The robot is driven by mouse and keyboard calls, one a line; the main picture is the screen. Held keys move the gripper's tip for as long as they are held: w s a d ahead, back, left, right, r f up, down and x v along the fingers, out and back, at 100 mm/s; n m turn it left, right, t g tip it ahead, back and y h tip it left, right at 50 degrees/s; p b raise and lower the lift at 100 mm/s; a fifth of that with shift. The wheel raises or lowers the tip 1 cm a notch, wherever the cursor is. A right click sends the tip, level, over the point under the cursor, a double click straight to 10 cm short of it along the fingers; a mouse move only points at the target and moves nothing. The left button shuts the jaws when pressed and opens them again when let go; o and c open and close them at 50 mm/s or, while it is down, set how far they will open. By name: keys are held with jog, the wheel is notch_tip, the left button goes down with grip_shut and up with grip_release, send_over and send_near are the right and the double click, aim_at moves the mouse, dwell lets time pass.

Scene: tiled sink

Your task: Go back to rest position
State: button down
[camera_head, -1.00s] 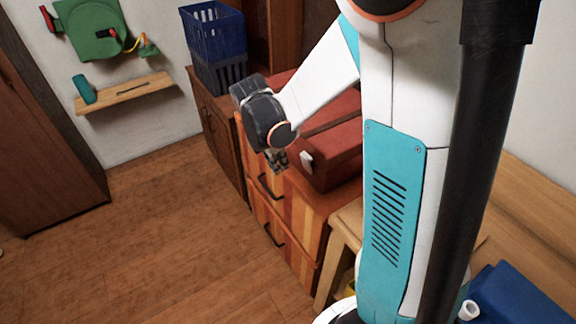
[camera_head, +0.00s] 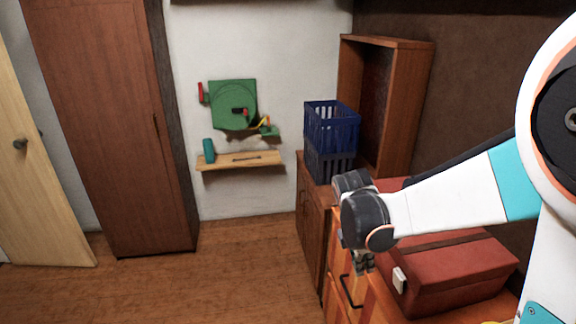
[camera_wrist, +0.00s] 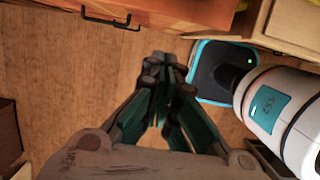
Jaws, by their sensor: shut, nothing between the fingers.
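My gripper (camera_head: 363,264) hangs downward at the end of my bent arm, in front of the orange striped drawer cabinet (camera_head: 337,290) in the head view. In the wrist view my gripper (camera_wrist: 163,68) has its fingers together with nothing between them, above the wooden floor (camera_wrist: 60,80). A black drawer handle (camera_wrist: 105,18) shows beyond the fingers at the top left. My own base and column show at the right of the wrist view.
A red chest (camera_head: 450,275) sits on the cabinet beside my gripper. Blue crates (camera_head: 331,130) stand on a brown cupboard behind it. A wall shelf (camera_head: 238,162) holds a teal cylinder (camera_head: 209,150) below a green reel (camera_head: 232,104). A tall wardrobe (camera_head: 105,120) stands left; the floor between is clear.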

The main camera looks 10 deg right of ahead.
jog(key=s+a+r+m+t+y, duration=0.1)
jog(key=s+a+r+m+t, duration=0.2)
jog(key=s+r+m, duration=0.3)
jog(key=s+a+r+m+t+y, duration=0.1)
jog(key=s+a+r+m+t, duration=0.3)
jog(key=m, duration=0.8)
jog(key=shift+s+r+y, duration=0.4)
jog(key=shift+s+r, duration=0.6)
jog(key=shift+s, duration=0.9)
jog(key=shift+a, duration=0.1)
